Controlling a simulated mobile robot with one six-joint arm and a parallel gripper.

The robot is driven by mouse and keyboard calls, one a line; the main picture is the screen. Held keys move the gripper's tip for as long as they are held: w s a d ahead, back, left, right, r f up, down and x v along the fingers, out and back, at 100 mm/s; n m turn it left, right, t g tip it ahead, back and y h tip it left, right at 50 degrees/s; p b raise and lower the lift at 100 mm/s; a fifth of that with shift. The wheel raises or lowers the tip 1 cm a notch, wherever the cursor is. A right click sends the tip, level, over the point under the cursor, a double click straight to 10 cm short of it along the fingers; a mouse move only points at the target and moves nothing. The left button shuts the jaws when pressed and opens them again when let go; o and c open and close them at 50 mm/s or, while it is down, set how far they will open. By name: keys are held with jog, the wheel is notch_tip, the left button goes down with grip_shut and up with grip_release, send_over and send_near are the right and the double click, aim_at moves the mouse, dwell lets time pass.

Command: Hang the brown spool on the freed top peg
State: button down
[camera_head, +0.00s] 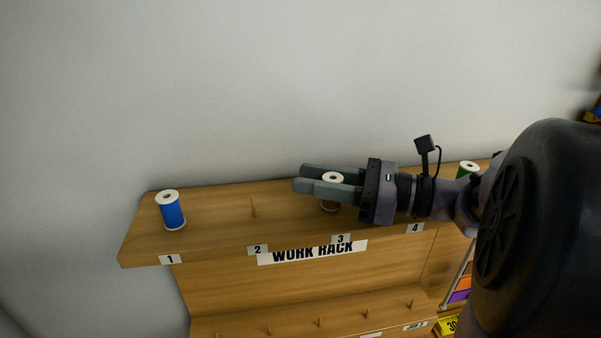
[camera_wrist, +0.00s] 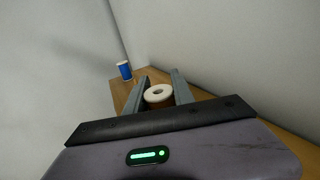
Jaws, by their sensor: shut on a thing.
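The brown spool (camera_head: 331,205) has white ends and stands upright at the place labelled 3 on the top shelf (camera_head: 215,230). My gripper (camera_head: 312,180) reaches in from the right and is shut on the brown spool, one finger on each side. The fingers hide part of its body. In the wrist view the spool (camera_wrist: 158,97) sits between the two grey fingers, its white top and centre hole showing. A bare peg (camera_head: 254,206) stands at place 2. Whether the spool is seated on a peg at 3 is hidden.
A blue spool (camera_head: 172,211) stands at place 1; it also shows in the wrist view (camera_wrist: 124,70). A green spool (camera_head: 467,169) is partly hidden behind my arm near place 4. The wall (camera_head: 250,90) rises behind the shelf. Lower pegs (camera_head: 320,322) are bare.

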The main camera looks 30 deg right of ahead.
jog(key=shift+f, duration=0.1)
jog(key=c, duration=1)
grip_release()
jog(key=o, duration=0.6)
jog(key=shift+o, duration=0.2)
jog(key=shift+s+d+r, duration=0.3)
jog(key=shift+s+d, duration=0.15)
jog(key=shift+d, duration=0.05)
jog(key=shift+r, duration=0.1)
jog(key=shift+d+r, duration=0.2)
jog(key=shift+r, duration=0.2)
